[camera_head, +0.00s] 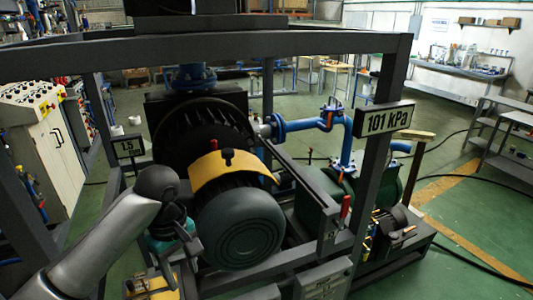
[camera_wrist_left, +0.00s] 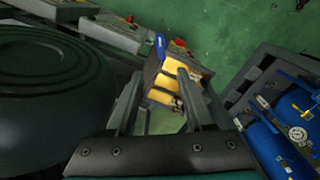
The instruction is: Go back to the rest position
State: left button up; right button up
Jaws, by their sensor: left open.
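My left arm comes in from the lower left in the head view, and my left gripper (camera_head: 176,264) points down beside the big dark motor (camera_head: 240,225). In the left wrist view my left gripper (camera_wrist_left: 158,98) has its two fingers spread apart. A yellow box-like part (camera_wrist_left: 162,96) with a blue lever (camera_wrist_left: 160,46) shows beyond and between the fingers. I cannot tell whether the fingers touch it. The yellow part (camera_head: 155,291) also shows at the bottom of the head view, partly hidden by the gripper. My right gripper is not in view.
A dark metal frame (camera_head: 200,46) surrounds the machine, with a post at the right bearing a "101 kPa" sign (camera_head: 389,118). Blue pipes (camera_head: 300,125) and a green pump (camera_head: 345,190) stand to the right. A control cabinet (camera_head: 45,140) is at the left.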

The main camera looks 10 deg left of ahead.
pick_arm(q)
jog(key=s+d+f+m+t+h, duration=0.1)
jog(key=s+d+f+m+t, duration=0.1)
jog(key=s+d+f+m, duration=0.65)
jog(key=s+a+m+t, duration=0.1)
jog(key=s+m+t, duration=0.1)
jog(key=s+m, duration=0.55)
jog(key=s+f+n+g+b, duration=0.3)
jog(key=f+b, duration=0.9)
jog(key=f, duration=2.3)
jog(key=s+a+f+b, duration=0.1)
jog(key=s+f+b, duration=0.3)
jog(key=f, duration=0.4)
jog(key=s+a+f+m+b, duration=0.1)
jog(key=s+f+b, duration=0.2)
jog(key=s+f, duration=0.3)
jog(key=s+a+f+y+b, duration=0.1)
jog(key=s+f+b, duration=0.3)
jog(key=f, duration=0.7)
jog(key=shift+s+f+m+b, duration=0.2)
jog(key=shift+s+m+b, duration=0.2)
jog(key=shift+s, duration=0.65)
